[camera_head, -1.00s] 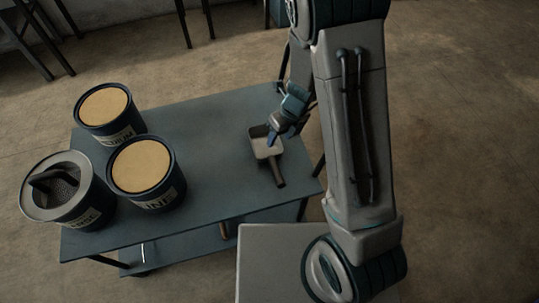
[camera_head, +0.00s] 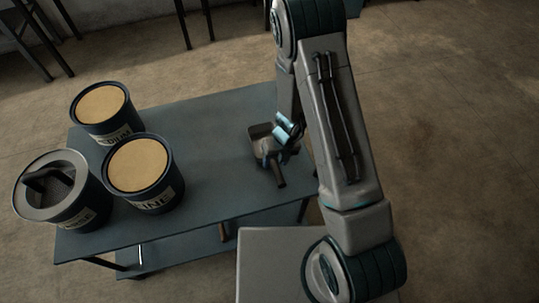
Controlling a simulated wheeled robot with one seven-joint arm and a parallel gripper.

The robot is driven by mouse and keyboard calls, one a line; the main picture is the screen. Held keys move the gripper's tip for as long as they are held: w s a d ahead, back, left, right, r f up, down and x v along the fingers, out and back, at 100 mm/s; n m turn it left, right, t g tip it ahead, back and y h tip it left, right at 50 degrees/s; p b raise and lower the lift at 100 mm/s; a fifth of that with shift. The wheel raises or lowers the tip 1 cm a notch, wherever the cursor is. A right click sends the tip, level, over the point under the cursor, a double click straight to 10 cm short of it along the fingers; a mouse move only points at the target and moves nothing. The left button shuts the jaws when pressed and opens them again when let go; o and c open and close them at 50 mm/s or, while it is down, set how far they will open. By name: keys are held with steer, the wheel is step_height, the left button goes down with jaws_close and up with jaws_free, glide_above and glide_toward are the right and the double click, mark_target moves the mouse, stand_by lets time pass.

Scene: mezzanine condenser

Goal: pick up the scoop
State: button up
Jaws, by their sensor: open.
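I cannot tell whether the fingers touch the scoop.
Two tubs with tan tops, a back one (camera_head: 101,105) and a front one (camera_head: 139,165), stand on the table's left side. A third tub (camera_head: 62,190) holds a dark-handled thing. The table's middle is clear. A lower shelf (camera_head: 190,245) shows below.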

mark_target(276, 165)
step_height(276, 165, down, 4)
steer(key=shift+s+a+f+b, duration=0.1)
steer(key=shift+f+b, duration=0.15)
steer(key=shift+b, duration=0.15)
jaws_close()
steer(key=shift+r, duration=0.1)
